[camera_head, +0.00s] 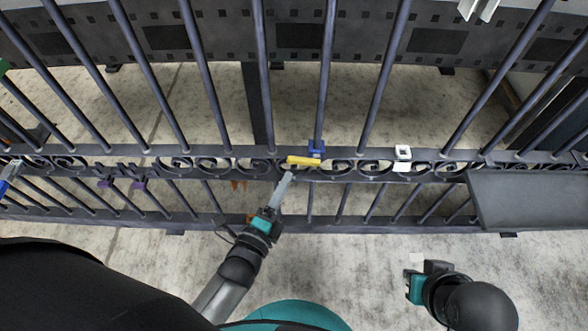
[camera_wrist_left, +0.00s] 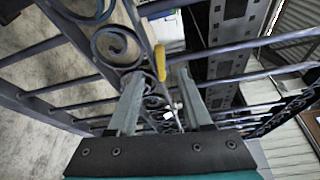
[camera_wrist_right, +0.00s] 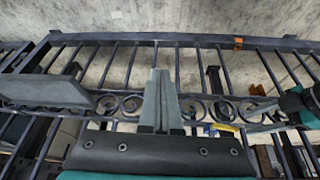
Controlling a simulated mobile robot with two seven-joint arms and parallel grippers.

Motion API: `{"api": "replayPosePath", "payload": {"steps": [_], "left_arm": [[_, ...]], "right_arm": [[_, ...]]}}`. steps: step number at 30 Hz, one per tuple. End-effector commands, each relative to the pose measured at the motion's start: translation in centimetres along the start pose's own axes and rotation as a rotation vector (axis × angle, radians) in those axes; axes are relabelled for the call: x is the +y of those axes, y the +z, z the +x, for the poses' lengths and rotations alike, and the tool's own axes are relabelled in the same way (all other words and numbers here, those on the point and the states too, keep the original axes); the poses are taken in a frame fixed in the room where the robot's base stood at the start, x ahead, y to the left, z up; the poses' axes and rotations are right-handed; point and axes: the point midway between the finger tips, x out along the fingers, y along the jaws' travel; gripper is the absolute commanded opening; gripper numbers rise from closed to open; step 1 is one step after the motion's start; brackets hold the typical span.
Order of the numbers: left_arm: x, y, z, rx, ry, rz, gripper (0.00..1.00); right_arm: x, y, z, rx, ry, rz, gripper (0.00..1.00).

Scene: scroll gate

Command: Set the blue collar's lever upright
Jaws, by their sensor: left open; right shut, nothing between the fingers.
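The blue collar (camera_head: 316,148) sits on a gate bar at the scroll rail. Its yellow lever (camera_head: 303,160) lies sideways along the rail, pointing left in the head view. The lever also shows in the left wrist view (camera_wrist_left: 160,63), just past and between the fingertips; the collar is not clear there. My left gripper (camera_head: 288,176) is open, just in front of the lever; I cannot tell if it touches. The lever shows at the right in the right wrist view (camera_wrist_right: 225,127). My right gripper (camera_wrist_right: 158,75) is shut and empty, away from the collar.
The dark scroll rail (camera_head: 230,152) and upright bars cross the view. A white square collar (camera_head: 403,152) stands right of the blue one. A grey panel (camera_head: 530,200) covers the right. Purple pieces (camera_head: 138,184) and an orange piece (camera_head: 239,185) are at the left.

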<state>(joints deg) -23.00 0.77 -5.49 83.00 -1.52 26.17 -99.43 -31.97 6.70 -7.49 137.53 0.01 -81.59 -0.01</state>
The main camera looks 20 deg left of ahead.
Motion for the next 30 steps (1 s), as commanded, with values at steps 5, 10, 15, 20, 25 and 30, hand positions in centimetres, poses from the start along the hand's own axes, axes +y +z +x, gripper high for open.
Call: {"api": "replayPosePath", "payload": {"steps": [5,10,15,20,25,30], "left_arm": [[0.1,0.0,2.5,0.001,-0.002,-0.001,0.50],[0.1,0.0,4.3,0.001,-0.002,-0.001,0.50],[0.1,0.0,5.4,0.000,-0.001,-0.001,0.50],[0.0,0.0,6.1,0.000,0.000,-0.001,0.50],[0.0,0.0,6.4,0.000,0.000,-0.001,0.50],[0.0,0.0,6.4,0.001,0.001,-0.001,0.50]], "right_arm": [[-0.5,-0.8,-0.3,0.067,-0.013,-0.007,0.00],[-1.6,-2.2,0.4,0.173,-0.041,-0.015,0.00],[-2.5,-3.1,1.1,0.256,-0.065,-0.020,0.00],[-3.1,-3.8,1.3,0.310,-0.079,-0.021,0.00],[-3.3,-4.1,1.4,0.334,-0.085,-0.020,0.00],[-3.4,-4.2,1.3,0.336,-0.086,-0.020,0.00]]}}
